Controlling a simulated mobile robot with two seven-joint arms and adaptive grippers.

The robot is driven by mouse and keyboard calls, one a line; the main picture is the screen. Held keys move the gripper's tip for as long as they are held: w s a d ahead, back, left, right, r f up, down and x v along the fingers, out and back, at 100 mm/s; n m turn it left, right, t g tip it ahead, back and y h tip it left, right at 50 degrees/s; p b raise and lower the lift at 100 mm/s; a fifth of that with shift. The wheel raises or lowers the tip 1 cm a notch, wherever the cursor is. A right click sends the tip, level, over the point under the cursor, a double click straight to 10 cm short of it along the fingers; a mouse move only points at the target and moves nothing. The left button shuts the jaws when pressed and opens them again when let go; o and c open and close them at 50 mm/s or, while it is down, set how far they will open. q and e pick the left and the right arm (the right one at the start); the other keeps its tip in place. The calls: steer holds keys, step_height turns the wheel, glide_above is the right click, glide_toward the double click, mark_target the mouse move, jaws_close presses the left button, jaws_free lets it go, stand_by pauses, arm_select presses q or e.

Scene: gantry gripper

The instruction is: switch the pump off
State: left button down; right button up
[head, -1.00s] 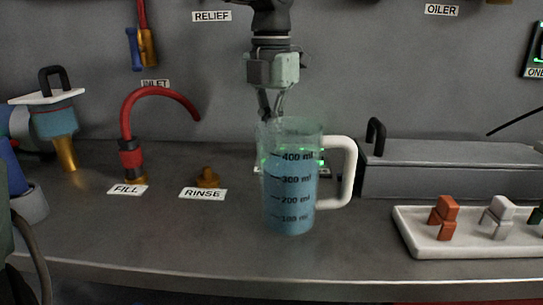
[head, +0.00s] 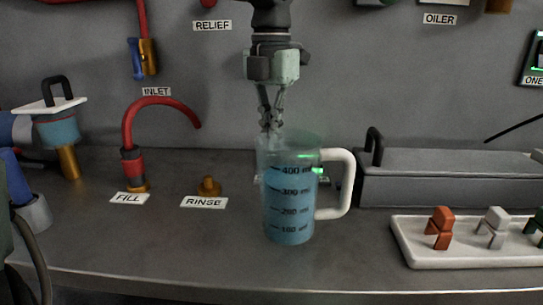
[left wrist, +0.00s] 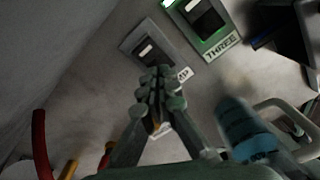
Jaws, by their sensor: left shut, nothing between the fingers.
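The pump switch (left wrist: 156,52) shows in the left wrist view as a grey plate with a dark rocker and a small white mark. I see no green light on it. Its label (left wrist: 184,75) is partly covered by my fingers, with "MP" readable. My left gripper (left wrist: 158,92) is shut and empty, with its fingertips just short of the plate in that picture. In the head view my left gripper (head: 270,124) hangs from above, behind the measuring jug (head: 290,225). The jug hides most of the pump switch area there. My right gripper is not in view.
The switch labelled THREE (left wrist: 209,18) glows green beside the pump switch. A blue-filled jug with a white handle (head: 347,185) stands in front of the switches. A grey lidded box (head: 440,180) and white tray (head: 410,252) are right; a red hose (head: 130,122) is left.

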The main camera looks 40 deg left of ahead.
arm_select(q)
step_height(320, 180, up, 4)
steer(key=shift+r+p, duration=0.1)
steer(key=shift+p, duration=1.15)
